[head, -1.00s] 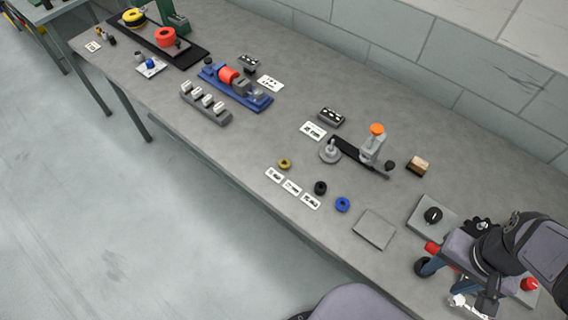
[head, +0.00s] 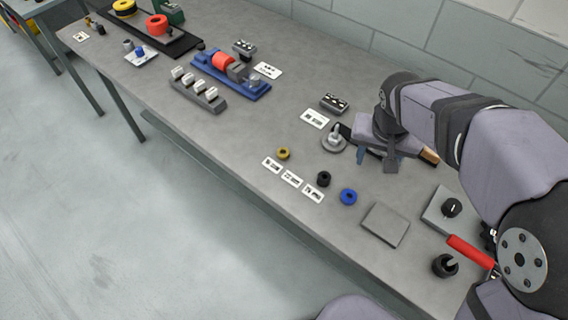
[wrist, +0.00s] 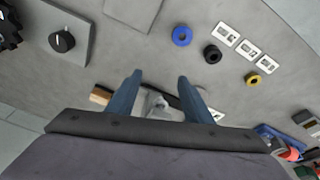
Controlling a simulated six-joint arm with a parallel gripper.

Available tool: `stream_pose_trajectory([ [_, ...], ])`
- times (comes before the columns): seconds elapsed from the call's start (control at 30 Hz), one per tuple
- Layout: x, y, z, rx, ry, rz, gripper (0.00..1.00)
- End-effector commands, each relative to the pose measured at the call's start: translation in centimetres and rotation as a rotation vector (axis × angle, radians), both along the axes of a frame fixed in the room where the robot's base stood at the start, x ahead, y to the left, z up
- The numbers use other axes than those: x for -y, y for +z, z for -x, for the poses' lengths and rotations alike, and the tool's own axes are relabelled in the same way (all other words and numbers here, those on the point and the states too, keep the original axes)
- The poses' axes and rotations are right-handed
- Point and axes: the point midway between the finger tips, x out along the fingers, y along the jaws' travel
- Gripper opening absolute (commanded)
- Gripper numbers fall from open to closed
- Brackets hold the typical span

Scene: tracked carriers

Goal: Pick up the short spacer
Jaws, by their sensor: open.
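Three small rings, which look like spacers, lie on the bench: a yellow ring (head: 283,153), a black ring (head: 324,179) and a blue ring (head: 348,196). They also show in the wrist view as the yellow ring (wrist: 253,79), the black ring (wrist: 212,54) and the blue ring (wrist: 181,36). I cannot tell for certain which is the short spacer. My gripper (wrist: 159,76) is open and empty, above the bench beside the rings.
White label cards (head: 291,178) lie beside the rings. A grey square plate (head: 386,224) lies right of the blue ring. A round-based grey post (head: 335,139) and a wooden block (head: 430,156) are close to my gripper. A blue fixture (head: 230,75) stands further left.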

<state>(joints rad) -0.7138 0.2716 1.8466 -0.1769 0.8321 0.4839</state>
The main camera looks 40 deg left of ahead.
Motion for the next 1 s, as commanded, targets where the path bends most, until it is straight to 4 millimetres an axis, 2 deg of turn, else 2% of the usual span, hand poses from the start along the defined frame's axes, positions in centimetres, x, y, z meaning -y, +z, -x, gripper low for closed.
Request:
stream_pose_trajectory([
  [0.03, -4.0, -2.0, 0.5, 0.024, 0.047, -0.011, 0.46],
  [0.1, -8.5, -2.7, 1.5, 0.049, 0.087, -0.029, 0.46],
  [0.2, -13.9, -3.4, 3.3, 0.083, 0.134, -0.057, 0.46],
  [0.3, -17.7, -3.8, 5.2, 0.104, 0.166, -0.082, 0.46],
  [0.4, -20.1, -4.0, 6.6, 0.118, 0.186, -0.098, 0.46],
  [0.57, -21.6, -3.9, 7.6, 0.126, 0.197, -0.111, 0.46],
  [0.67, -21.7, -4.0, 7.6, 0.126, 0.197, -0.111, 0.46],
  [1.0, -22.0, -5.9, 6.9, 0.126, 0.196, -0.110, 0.46],
])
